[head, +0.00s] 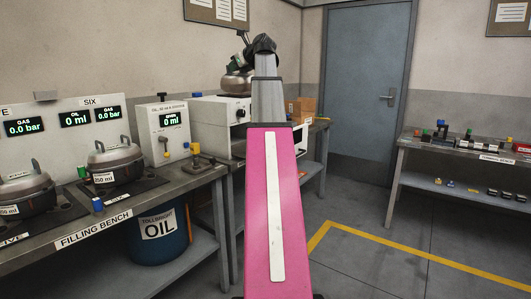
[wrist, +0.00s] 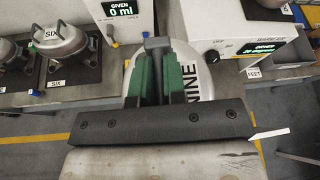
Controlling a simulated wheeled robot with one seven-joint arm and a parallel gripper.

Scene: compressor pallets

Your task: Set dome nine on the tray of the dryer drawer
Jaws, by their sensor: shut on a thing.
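Dome nine (wrist: 200,84) is a silver dome with NINE in black on its side, seen from above in the wrist view. My gripper (wrist: 157,62) has its green-padded fingers shut on the dome's grey top handle. In the head view the dome (head: 236,82) hangs partly behind my arm, at the height of the dryer's top. The dryer is a white box (head: 211,116) with a small green display on the bench; its white casing (wrist: 236,28) also shows at upper right in the wrist view.
A white oil dispenser (head: 163,132) stands left of the dryer. Dome six (head: 116,163) and another dome (head: 22,192) sit on the filling bench (head: 150,203). A blue oil drum (head: 158,238) is below. Cardboard boxes (head: 302,106) lie beyond the dryer. Floor at right is clear.

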